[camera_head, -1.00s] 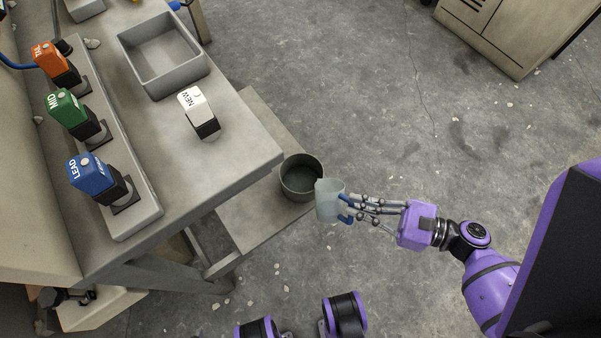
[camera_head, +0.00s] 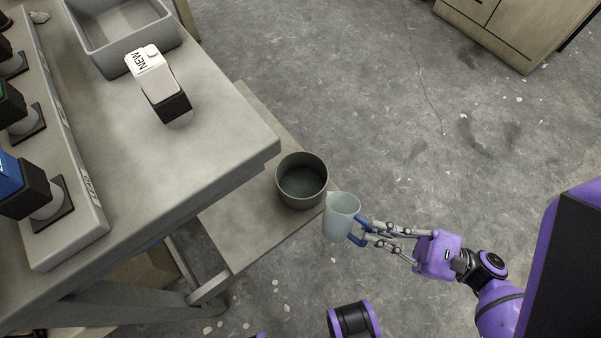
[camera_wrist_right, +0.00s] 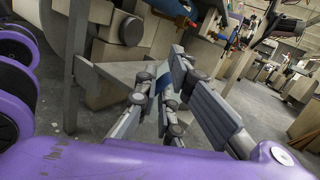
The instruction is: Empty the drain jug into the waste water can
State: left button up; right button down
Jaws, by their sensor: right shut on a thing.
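The drain jug (camera_head: 341,217) is a pale, translucent jug with a blue handle. My right gripper (camera_head: 364,232) is shut on its handle and holds it near upright, just right of the waste water can. The waste water can (camera_head: 302,181) is a round, dark grey open pot on a low shelf; its inside looks dark. In the right wrist view my right gripper's fingers (camera_wrist_right: 170,95) close together around a bluish part; the jug is mostly hidden there. My left gripper is not in view.
The grey bench (camera_head: 200,150) stands at left above the low shelf (camera_head: 250,225). On it are a white NEW block (camera_head: 152,72), a grey tray (camera_head: 125,35) and a rack with coloured blocks. Open floor lies to the right.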

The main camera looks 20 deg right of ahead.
jog(key=shift+s+f, duration=0.1)
jog(key=shift+f, duration=0.05)
dwell(0.3)
jog(key=n, duration=0.4)
jog(key=r+n+g+y, duration=0.1)
jog(key=n, duration=0.1)
jog(key=shift+n+b, duration=0.3)
jog(key=shift+b, duration=0.05)
